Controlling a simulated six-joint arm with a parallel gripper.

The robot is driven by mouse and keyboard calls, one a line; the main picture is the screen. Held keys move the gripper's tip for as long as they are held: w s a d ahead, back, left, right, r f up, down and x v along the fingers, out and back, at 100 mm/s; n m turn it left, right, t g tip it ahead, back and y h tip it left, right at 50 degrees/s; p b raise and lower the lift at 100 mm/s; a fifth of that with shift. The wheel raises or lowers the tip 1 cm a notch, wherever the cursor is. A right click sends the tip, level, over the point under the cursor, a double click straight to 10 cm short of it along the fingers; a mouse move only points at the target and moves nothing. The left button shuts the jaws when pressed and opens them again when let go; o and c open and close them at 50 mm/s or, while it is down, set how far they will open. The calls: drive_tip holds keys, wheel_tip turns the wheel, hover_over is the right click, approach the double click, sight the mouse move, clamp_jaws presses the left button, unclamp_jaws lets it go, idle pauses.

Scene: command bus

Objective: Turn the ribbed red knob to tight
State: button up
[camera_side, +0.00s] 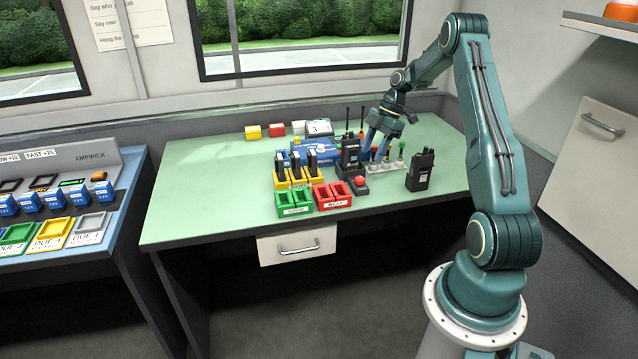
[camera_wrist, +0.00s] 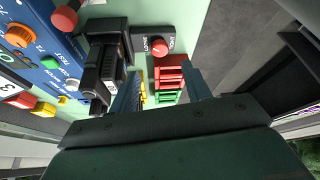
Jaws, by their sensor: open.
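The red knob (camera_side: 361,181) sits on a small dark box near the front of the green table, right of the red bins. In the wrist view the knob (camera_wrist: 158,46) shows from above beside white lettering that seems to read LOOSE and TIGHT. Its ribs and pointer are too small to make out. My gripper (camera_side: 379,146) is open and empty, above the back right of the equipment, behind the knob and apart from it. In the wrist view my two fingers (camera_wrist: 162,84) stand apart, with the knob beyond their tips.
A black radio (camera_side: 350,152) stands close behind the knob, and another (camera_side: 420,170) to its right. Red bins (camera_side: 331,195), green bins (camera_side: 294,203) and a blue tester (camera_side: 312,147) crowd the left. The table's far left is clear.

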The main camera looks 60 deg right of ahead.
sight(361, 178)
drive_tip(key=x, duration=0.8)
drive_tip(key=shift+f, duration=0.15)
drive_tip(key=c, duration=1)
